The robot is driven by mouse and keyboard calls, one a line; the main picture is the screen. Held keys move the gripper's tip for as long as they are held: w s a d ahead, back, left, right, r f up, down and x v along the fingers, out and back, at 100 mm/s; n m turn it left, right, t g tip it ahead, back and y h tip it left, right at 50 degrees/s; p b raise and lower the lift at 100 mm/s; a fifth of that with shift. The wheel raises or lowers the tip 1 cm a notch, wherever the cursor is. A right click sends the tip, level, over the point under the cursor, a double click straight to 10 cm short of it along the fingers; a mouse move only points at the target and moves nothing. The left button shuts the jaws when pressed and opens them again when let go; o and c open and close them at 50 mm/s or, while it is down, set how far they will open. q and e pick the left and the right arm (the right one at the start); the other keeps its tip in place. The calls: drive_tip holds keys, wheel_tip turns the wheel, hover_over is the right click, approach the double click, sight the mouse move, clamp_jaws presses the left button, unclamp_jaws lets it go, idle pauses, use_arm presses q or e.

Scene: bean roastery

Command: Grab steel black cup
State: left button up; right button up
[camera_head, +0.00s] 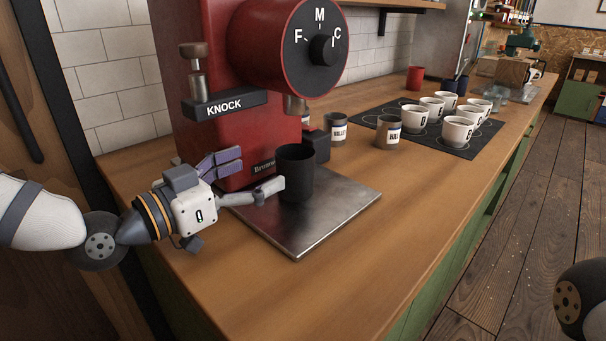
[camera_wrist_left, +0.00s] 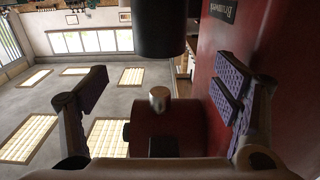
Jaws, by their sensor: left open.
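The black steel cup (camera_head: 296,174) stands upright on the metal plate (camera_head: 310,228) in front of the red grinder. My left gripper (camera_head: 260,171) is open just to the left of the cup, with its fingers pointing toward it. The nearer fingertip overlaps the cup's left edge in the head view; I cannot tell if it touches. In the left wrist view the cup (camera_wrist_left: 160,28) is at the top centre, ahead of the spread, empty fingers (camera_wrist_left: 160,95). My right gripper is not in view.
The red grinder (camera_head: 200,135) rises behind the gripper. Two labelled tins (camera_head: 388,133) stand farther along the wooden counter (camera_head: 390,215). Several white cups (camera_head: 458,132) sit on a dark mat (camera_head: 480,143) beyond them. The counter right of the plate is clear.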

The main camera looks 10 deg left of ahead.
sight(280, 160)
use_arm(q)
drive_tip(key=b+x, duration=0.1)
drive_tip(key=x, duration=0.6)
drive_tip(key=shift+w+d+f, duration=0.1)
drive_tip(key=shift+d+f, duration=0.05)
drive_tip(key=shift+w+d, duration=0.25)
drive_tip(key=shift+w, duration=0.15)
drive_tip(key=c, duration=1.3)
